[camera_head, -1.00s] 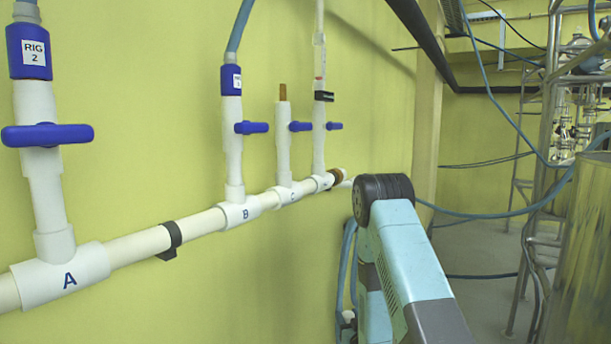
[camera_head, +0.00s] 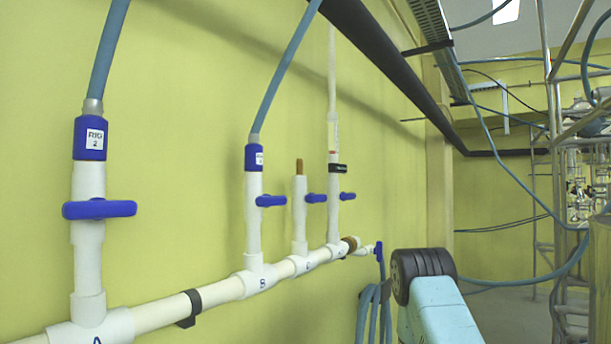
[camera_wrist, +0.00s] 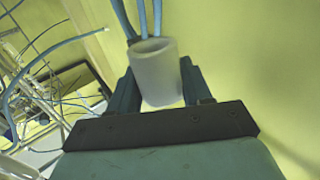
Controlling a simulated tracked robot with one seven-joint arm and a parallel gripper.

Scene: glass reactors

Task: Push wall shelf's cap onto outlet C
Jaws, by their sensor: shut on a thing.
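Outlet C (camera_head: 299,215) is the short white riser on the wall pipe, between outlets B and D, in the head view. It has a bare brown stub at its top and a blue valve handle on its right side. No hose or cap is on it. In the wrist view, my gripper (camera_wrist: 160,90) is shut on a pale, hollow cylindrical cap (camera_wrist: 154,72), with one dark finger on each side. Its rim shows toward the top. My gripper and the cap are out of the head view, so their distance from outlet C cannot be told.
The white pipe (camera_head: 160,315) runs along the yellow wall. Outlet A (camera_head: 90,260) and outlet B (camera_head: 254,210) carry blue hoses; outlet D (camera_head: 333,215) carries a thin clear tube. Blue hoses (camera_head: 368,315) hang beyond the pipe's end. A metal frame (camera_head: 557,200) stands at right.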

